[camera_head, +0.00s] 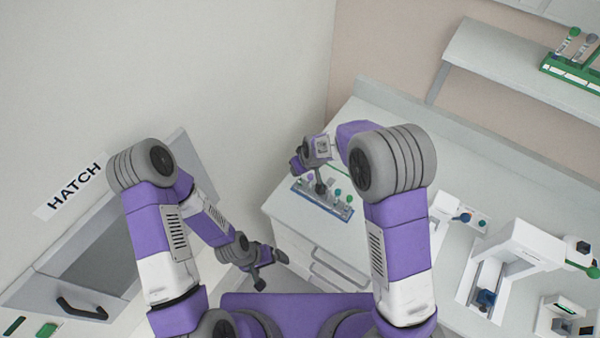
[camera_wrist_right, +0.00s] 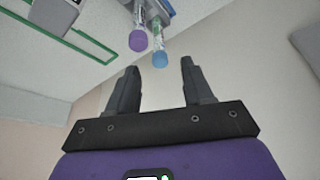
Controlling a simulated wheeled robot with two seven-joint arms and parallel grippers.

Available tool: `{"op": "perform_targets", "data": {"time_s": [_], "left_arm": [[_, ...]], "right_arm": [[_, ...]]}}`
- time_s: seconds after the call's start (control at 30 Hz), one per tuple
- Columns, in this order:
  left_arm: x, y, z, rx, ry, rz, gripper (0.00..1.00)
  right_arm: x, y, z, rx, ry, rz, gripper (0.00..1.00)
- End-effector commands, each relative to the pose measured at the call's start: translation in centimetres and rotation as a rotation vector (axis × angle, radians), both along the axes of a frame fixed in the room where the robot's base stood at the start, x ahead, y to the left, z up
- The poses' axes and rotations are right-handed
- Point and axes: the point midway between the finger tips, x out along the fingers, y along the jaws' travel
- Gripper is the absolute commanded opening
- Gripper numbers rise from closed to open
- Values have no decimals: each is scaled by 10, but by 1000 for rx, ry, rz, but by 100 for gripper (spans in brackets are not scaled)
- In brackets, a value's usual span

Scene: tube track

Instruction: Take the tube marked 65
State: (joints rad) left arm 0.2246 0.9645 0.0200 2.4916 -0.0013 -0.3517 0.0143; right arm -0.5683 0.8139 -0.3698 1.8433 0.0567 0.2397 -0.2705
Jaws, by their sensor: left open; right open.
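A blue-grey rack (camera_head: 330,208) with several small capped tubes stands on the counter in the head view. My right gripper (camera_head: 320,187) is at this rack, partly covering it. In the right wrist view the right gripper (camera_wrist_right: 158,67) is open and empty. A purple-capped tube (camera_wrist_right: 138,41) and a blue-capped tube (camera_wrist_right: 160,59) show just beyond its fingertips, the blue cap roughly in line with the gap. I cannot read a 65 on any tube. My left gripper (camera_head: 270,270) is open and empty, low in front of the counter, away from the tubes.
A green rack (camera_head: 572,70) with capped tubes stands on the wall shelf (camera_head: 510,65). White devices (camera_head: 515,250) stand on the counter at the right. A wall hatch (camera_head: 100,250) with a dark handle is at the left. The counter behind the blue-grey rack looks clear.

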Motion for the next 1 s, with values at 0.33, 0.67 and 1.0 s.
{"op": "perform_targets", "data": {"time_s": [0.33,0.67,1.0], "left_arm": [[0,0,9,0,-1,0,100],[1,0,10,0,-1,0,100],[0,0,10,0,-1,0,100]], "right_arm": [[12,6,-43,-1,4,-2,51],[17,9,-55,1,-1,-2,51],[17,9,-55,1,0,-2,10]]}}
